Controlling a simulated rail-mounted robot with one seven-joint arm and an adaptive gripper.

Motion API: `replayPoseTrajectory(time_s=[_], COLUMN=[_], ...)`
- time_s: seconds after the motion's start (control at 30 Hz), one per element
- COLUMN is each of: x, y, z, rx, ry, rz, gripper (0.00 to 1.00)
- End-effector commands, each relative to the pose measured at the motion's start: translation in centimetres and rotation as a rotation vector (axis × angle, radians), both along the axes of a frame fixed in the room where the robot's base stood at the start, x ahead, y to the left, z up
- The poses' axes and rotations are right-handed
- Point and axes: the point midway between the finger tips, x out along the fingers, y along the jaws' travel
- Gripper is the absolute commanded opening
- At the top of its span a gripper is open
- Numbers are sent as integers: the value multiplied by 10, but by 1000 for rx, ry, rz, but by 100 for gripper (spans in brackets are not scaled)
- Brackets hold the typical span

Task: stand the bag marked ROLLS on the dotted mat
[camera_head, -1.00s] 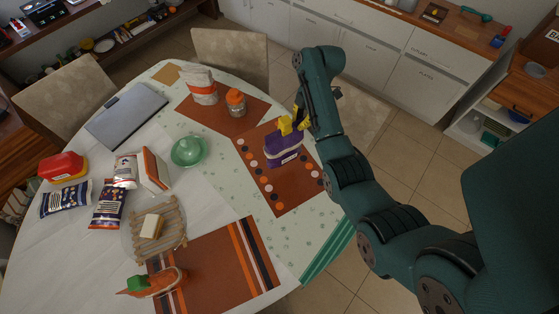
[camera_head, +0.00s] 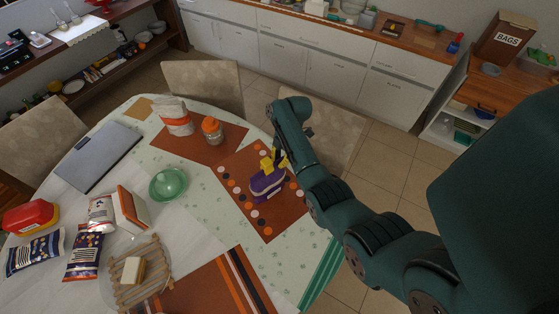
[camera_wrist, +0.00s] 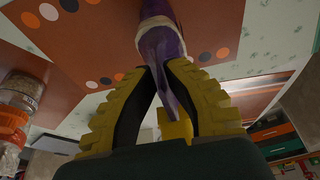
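A purple bag (camera_head: 267,184) with a pale label and pale band is on the dotted mat (camera_head: 283,217), a brown mat with orange, white and dark dots. The label is too small to read as ROLLS. My gripper (camera_head: 273,165), with yellow fingers, is at the bag's top. In the wrist view my gripper (camera_wrist: 158,72) is closed on the narrow purple top of the bag (camera_wrist: 160,45), which runs between the fingers. The bag looks tilted; I cannot tell whether its whole base rests on the mat.
An orange-lidded jar (camera_head: 212,131) and a white bag with an orange band (camera_head: 175,117) stand on a plain brown mat behind. A green lidded dish (camera_head: 168,185) is to the left. A chair (camera_head: 318,125) stands behind the table.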

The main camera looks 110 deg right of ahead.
Motion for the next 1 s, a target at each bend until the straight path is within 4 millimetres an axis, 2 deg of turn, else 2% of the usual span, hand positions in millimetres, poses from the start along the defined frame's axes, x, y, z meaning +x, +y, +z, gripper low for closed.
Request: replayPoseTrajectory(time_s=[0.03,0.1,0.37,0.47,0.57,0.93,1.0], x=[0,0,0,-1,-6,-30,-33], y=[0,0,0,-1,-3,-9,-10], z=[1,1,1,7,23,110,116], rx=[-1,-1,-1,-2,-5,0,1], ry=[0,0,0,0,1,0,0], rz=[0,0,0,-1,-1,-1,-1], gripper=[20,33,33,33,33,33,33])
